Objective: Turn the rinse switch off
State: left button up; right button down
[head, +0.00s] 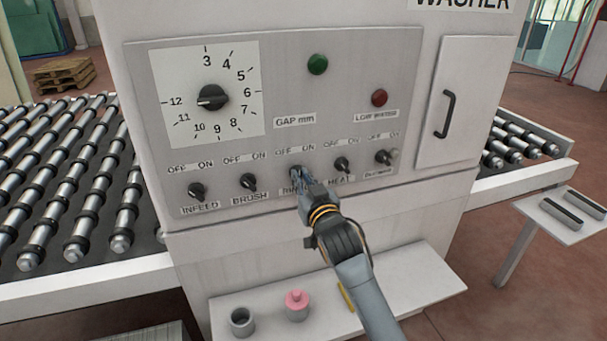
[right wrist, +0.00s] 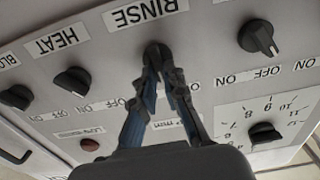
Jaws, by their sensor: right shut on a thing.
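The rinse switch (right wrist: 154,52) is a small dark knob on the washer's grey panel, next to the RINSE label (right wrist: 147,13) in the right wrist view. My right gripper (right wrist: 160,68) is shut on this knob, with one finger on each side of it. In the head view my right gripper (head: 298,179) reaches the panel from below and covers most of the knob and part of its label. The fingers hide which way the knob points. My left gripper is not in view.
The brush switch (head: 248,181) and heat switch (head: 342,164) flank the held knob closely. The gap dial (head: 212,97), a green lamp (head: 317,64) and a red lamp (head: 379,97) sit above. A shelf (head: 395,285) with a pink-topped item (head: 297,305) juts out below.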

jog(key=shift+a+r+n+p, duration=0.15)
jog(key=shift+n+p, duration=0.65)
jog(key=shift+n, duration=2.5)
jog(key=c, duration=1.4)
grip_release()
jog(key=shift+w+a+f, duration=0.1)
jog(key=shift+w+f, duration=0.05)
jog(key=shift+f, duration=0.1)
jog(key=v, duration=1.2)
